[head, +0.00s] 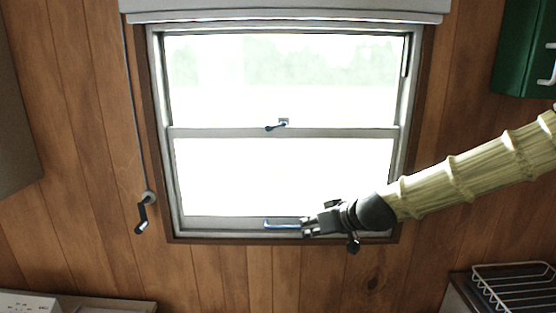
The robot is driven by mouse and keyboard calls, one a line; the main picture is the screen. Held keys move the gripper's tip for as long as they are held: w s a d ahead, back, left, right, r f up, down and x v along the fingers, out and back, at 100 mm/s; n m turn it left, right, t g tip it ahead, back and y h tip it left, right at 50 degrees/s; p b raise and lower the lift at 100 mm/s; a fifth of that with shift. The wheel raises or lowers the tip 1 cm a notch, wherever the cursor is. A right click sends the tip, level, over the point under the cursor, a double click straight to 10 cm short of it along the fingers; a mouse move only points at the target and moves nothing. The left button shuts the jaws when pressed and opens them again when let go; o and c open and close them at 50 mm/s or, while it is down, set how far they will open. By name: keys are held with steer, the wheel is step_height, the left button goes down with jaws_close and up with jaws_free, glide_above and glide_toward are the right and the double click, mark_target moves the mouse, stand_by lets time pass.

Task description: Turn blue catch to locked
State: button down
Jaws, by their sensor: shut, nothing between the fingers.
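The blue catch (276,126) sits at the middle of the window's meeting rail (340,132). Its lever points to the left and slightly down, and a small light plate shows behind its right end. My gripper (304,229) is shut and empty at the bottom rail of the window, well below the catch and a little to its right. Its fingertips are at the right end of a blue handle (278,225) on the lower sash. I cannot tell whether they touch it.
A black crank (141,216) hangs on a cord left of the window. A blind (285,8) is rolled up above. A green cabinet (521,50) is at the upper right, a wire rack (512,288) at the lower right. The space before the panes is clear.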

step_height(320, 180, up, 33)
steer(key=n+t+y, duration=0.3)
steer(key=n+y, duration=0.1)
steer(key=f+p+x, duration=0.1)
steer(key=p+x, duration=0.1)
steer(key=x, duration=0.4)
steer(key=f+p+x, duration=0.1)
steer(key=p+x, duration=0.2)
steer(key=x, duration=0.2)
steer(key=shift+a+f, duration=0.25)
steer(key=shift+f, duration=0.15)
